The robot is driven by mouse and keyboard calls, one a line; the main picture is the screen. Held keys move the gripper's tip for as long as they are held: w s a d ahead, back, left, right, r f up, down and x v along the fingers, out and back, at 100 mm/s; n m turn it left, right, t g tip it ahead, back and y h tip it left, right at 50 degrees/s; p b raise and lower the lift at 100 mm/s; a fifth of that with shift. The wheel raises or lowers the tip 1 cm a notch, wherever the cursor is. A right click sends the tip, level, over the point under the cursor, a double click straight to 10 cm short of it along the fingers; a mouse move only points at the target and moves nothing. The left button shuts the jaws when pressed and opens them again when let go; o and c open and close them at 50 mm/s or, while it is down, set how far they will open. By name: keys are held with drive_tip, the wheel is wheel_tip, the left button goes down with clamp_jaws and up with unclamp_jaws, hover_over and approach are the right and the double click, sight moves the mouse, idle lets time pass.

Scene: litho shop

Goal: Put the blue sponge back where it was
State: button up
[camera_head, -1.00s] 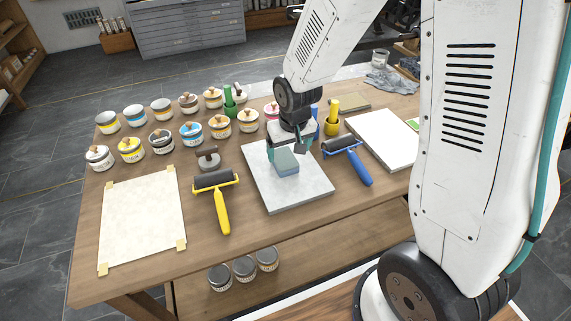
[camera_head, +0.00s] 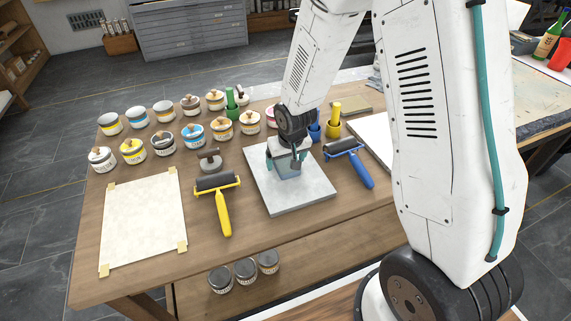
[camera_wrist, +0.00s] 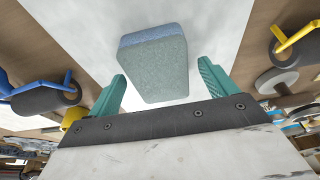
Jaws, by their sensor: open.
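The blue sponge (camera_head: 288,171) lies on the pale stone slab (camera_head: 309,195) in the head view, partly hidden by my gripper (camera_head: 284,164). The gripper is open, with its teal fingers down around or just above the sponge. In the wrist view, the sponge (camera_wrist: 153,65) shows a blue side and a grey-green face. It is between the spread fingers of my gripper (camera_wrist: 162,80), with a visible gap on each side. I cannot tell the exact height of the fingers over the slab.
A yellow-handled roller (camera_head: 222,205) lies left of the slab and a blue-handled roller (camera_head: 350,160) right of it. Several ink tins (camera_head: 191,134) stand behind. A taped paper sheet (camera_head: 144,223) covers the table's left. The slab's front part is clear.

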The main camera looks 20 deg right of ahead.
drive_tip(key=shift+f, duration=0.25)
idle(0.4)
drive_tip(key=c, duration=1.1)
drive_tip(key=shift+c, duration=0.2)
